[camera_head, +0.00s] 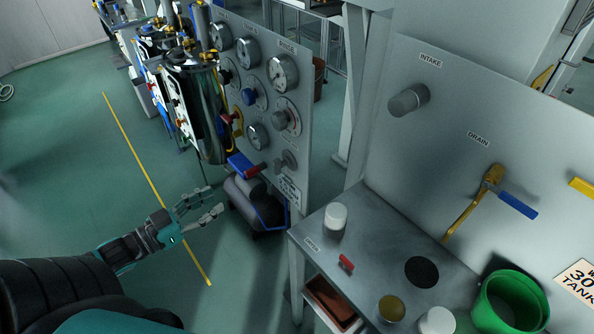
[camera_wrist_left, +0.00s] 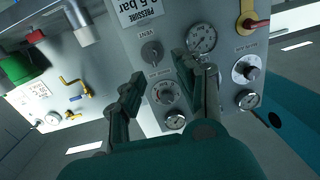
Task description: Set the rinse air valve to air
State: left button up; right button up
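The small grey valve (camera_head: 285,160) low on the right of the gauge panel (camera_head: 304,110), under the column marked RINSE, looks like the rinse air valve. In the left wrist view, a grey valve (camera_wrist_left: 152,52) sits by a VENT label, with a second label too small to read surely. Its setting is unclear. My left gripper (camera_head: 213,199) is open and empty, in front of and lower left of the panel, apart from the valve. In the wrist view its spread fingers (camera_wrist_left: 160,75) point toward the panel with the valve beyond them. My right gripper is out of view.
Gauges (camera_head: 283,74) and knobs (camera_head: 280,120) fill the panel above. A dark cylinder (camera_head: 255,203) sits below. A bench (camera_head: 375,240) with white jars and a green bucket (camera_head: 510,303) stands right. Floor at left is open.

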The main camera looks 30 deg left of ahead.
aim_at(274, 168)
pick_arm(q)
jog(key=shift+h, duration=0.6)
jog(key=r+x, duration=0.1)
jog(key=x, duration=0.5)
jog(key=d+x, duration=0.1)
jog(key=x, duration=0.5)
jog(key=r+x, duration=0.1)
jog(key=x, duration=0.5)
jog(key=shift+s+d+r, duration=0.25)
jog(key=shift+d+r, duration=0.05)
jog(key=shift+r, duration=0.05)
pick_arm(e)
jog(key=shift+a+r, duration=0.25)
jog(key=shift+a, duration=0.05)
pick_arm(q)
grip_shut()
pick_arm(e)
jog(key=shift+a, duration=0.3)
